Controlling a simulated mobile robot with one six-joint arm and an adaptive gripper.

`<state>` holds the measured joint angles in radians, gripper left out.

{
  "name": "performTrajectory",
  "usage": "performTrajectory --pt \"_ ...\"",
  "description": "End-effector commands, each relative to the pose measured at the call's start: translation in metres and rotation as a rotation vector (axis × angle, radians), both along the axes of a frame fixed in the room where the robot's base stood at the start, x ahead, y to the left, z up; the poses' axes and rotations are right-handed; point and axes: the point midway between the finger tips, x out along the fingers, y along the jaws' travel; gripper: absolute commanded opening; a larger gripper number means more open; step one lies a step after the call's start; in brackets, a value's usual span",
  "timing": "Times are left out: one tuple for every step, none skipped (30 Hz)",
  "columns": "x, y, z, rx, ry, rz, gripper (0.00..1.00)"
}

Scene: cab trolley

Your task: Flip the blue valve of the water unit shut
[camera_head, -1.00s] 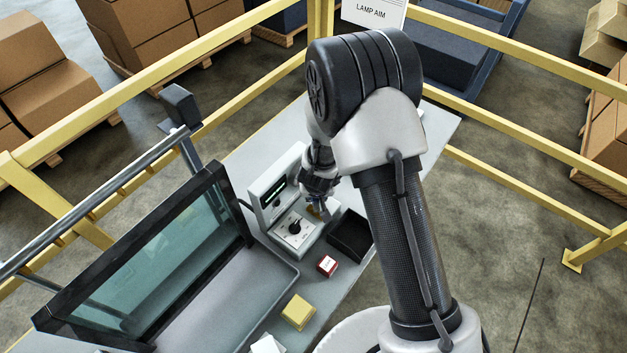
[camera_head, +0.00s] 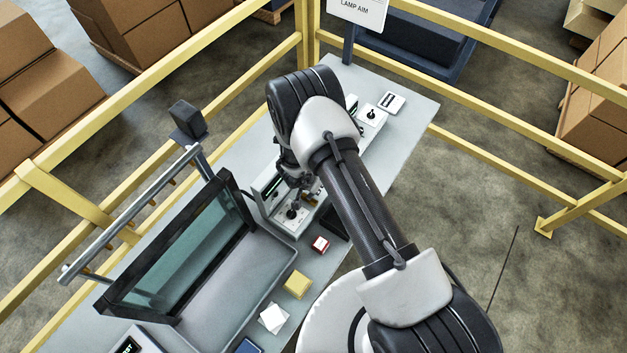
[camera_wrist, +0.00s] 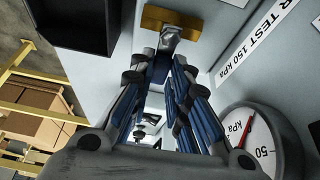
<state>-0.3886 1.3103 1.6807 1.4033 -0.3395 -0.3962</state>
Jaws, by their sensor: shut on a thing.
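My gripper (camera_wrist: 164,58) is shut at a brass piece (camera_wrist: 208,30) on a pale panel in the wrist view. Blue shows between the fingertips, where the jaws close on the blue valve; its lever is mostly hidden and hard to tell from the blue on my fingers. In the head view my gripper (camera_head: 303,190) is low beside a grey unit (camera_head: 268,190) with a black knob (camera_head: 291,214). My arm covers part of that unit. A round kPa gauge (camera_wrist: 250,142) and a label ending "R TEST 150 kPa" (camera_wrist: 255,45) lie right of my fingers.
A black tray (camera_head: 335,222) stands right beside the unit; a black bin also shows in the wrist view (camera_wrist: 78,28). Yellow rails (camera_head: 480,150) surround the table.

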Motion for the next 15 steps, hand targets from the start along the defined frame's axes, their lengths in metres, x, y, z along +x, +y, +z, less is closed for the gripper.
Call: performTrajectory --pt "0.0003 -0.0003 0.0010 -0.001 -0.002 -0.011 0.00" --pt "0.0002 -0.0005 0.0009 -0.001 -0.002 -0.017 0.00" --pt "0.0001 -0.0007 0.0006 -0.001 -0.002 -0.024 0.00" --pt "0.0000 -0.0009 0.0005 -0.001 -0.002 -0.026 0.00" --pt "-0.0001 -0.0009 0.0004 -0.001 -0.002 -0.029 0.00" --pt "-0.0001 -0.0010 0.0003 -0.001 -0.002 -0.031 0.00" --pt "-0.0002 -0.0011 0.0002 -0.001 -0.002 -0.034 0.00" --pt "-0.0003 -0.0012 0.0001 -0.002 -0.001 -0.035 0.00" --pt "-0.0004 -0.0012 0.0000 -0.001 -0.001 -0.036 0.00" --pt "-0.0004 -0.0013 0.0000 -0.001 -0.001 -0.037 0.00" --pt "-0.0004 -0.0013 -0.0001 -0.001 -0.001 -0.037 0.00" --pt "-0.0005 -0.0013 -0.0002 -0.001 -0.001 -0.037 0.00" --pt "-0.0005 -0.0014 -0.0002 0.000 -0.001 -0.038 0.00" --pt "-0.0005 -0.0014 -0.0002 0.000 -0.001 -0.038 0.00" --pt "-0.0005 -0.0014 -0.0002 0.000 -0.001 -0.038 0.00"
